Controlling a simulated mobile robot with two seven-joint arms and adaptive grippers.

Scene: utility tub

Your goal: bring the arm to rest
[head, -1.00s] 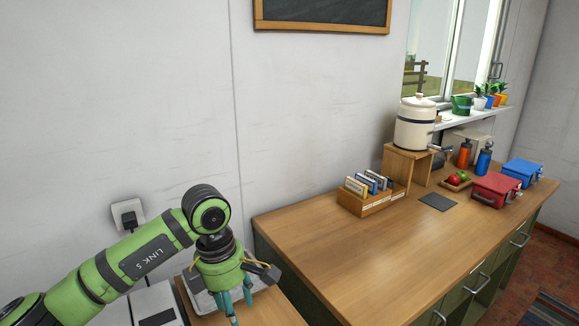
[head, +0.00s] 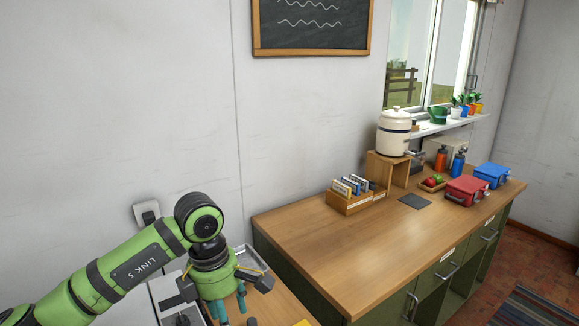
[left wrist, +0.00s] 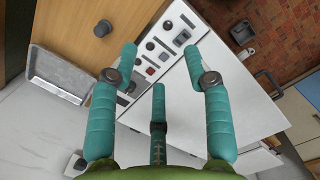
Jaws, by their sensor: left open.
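My left gripper (head: 230,306) hangs from the green arm at the lower left of the head view, fingers pointing down. In the left wrist view its teal fingers (left wrist: 162,62) are spread apart with nothing between them. Beyond them is a white appliance (left wrist: 225,95) with a panel of knobs and switches. The gripper is apart from the wooden worktop as far as I can see. My right gripper is in neither view.
A metal tray (left wrist: 65,85) lies on a wooden surface by the appliance. The long wooden counter (head: 310,235) is clear in front. It carries a card box (head: 348,203), a cream canister (head: 395,132), a red box (head: 466,190) and a blue box (head: 492,175).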

